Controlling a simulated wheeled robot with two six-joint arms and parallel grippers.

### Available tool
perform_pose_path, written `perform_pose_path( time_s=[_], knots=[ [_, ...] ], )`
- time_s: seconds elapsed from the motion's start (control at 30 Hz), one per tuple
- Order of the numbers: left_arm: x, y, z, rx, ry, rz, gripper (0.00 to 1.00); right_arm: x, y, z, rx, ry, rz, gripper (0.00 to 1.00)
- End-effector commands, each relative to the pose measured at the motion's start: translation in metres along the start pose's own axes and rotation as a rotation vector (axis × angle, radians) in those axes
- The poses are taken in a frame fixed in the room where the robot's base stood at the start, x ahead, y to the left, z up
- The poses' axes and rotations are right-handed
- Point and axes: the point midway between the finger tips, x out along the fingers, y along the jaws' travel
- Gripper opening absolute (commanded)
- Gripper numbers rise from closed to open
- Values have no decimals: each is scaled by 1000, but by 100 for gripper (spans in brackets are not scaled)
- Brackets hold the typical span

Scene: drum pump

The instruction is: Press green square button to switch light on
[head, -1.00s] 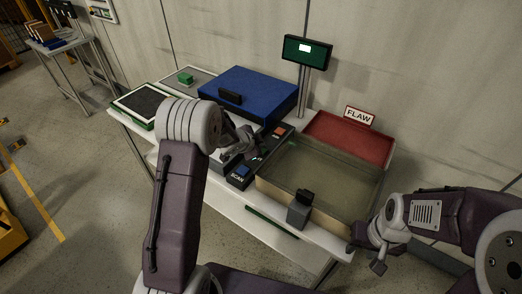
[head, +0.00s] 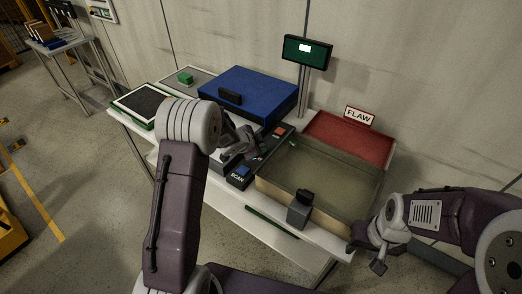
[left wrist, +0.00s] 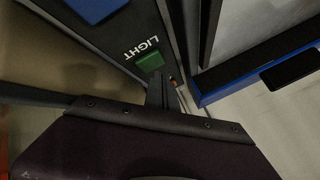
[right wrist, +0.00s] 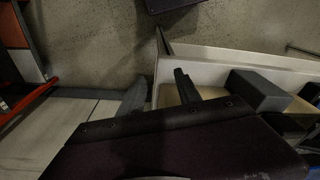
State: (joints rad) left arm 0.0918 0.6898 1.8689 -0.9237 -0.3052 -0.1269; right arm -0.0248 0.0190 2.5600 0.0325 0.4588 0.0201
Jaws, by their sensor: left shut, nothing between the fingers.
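The green square button (left wrist: 150,62) sits on a dark panel beside the white word LIGHT in the left wrist view. My left gripper (left wrist: 162,82) is shut and empty. Its fingertips are close beside the button in that view; I cannot tell whether they touch it. In the head view my left gripper (head: 250,155) is over the dark button panel (head: 262,150), hiding the green button. My right gripper (head: 370,255) is off the table's front right corner. Its fingers (right wrist: 160,90) are apart and empty in the right wrist view.
The panel also has a blue SCAN button (head: 241,170) and an orange button (head: 279,131). A blue case (head: 255,90) stands behind it. To the right are a clear-walled bin (head: 325,180), a red FLAW tray (head: 345,138) and a screen on a post (head: 307,53).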

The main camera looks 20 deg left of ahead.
Motion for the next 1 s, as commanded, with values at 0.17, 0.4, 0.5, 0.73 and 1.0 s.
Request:
perform_pose_path(
  time_s=[0.17,0.4,0.5,0.73,1.0],
  knots=[
    [6,5,5,0,0,1,0,7,0,1,0,0,0,40],
    [6,4,4,0,0,0,0,6,0,1,0,0,0,40],
    [6,4,4,0,0,0,0,6,0,1,0,0,0,40],
    [8,6,6,0,0,0,0,9,0,1,0,0,0,40],
    [10,8,8,0,0,0,0,12,0,1,0,0,0,40]
  ],
)
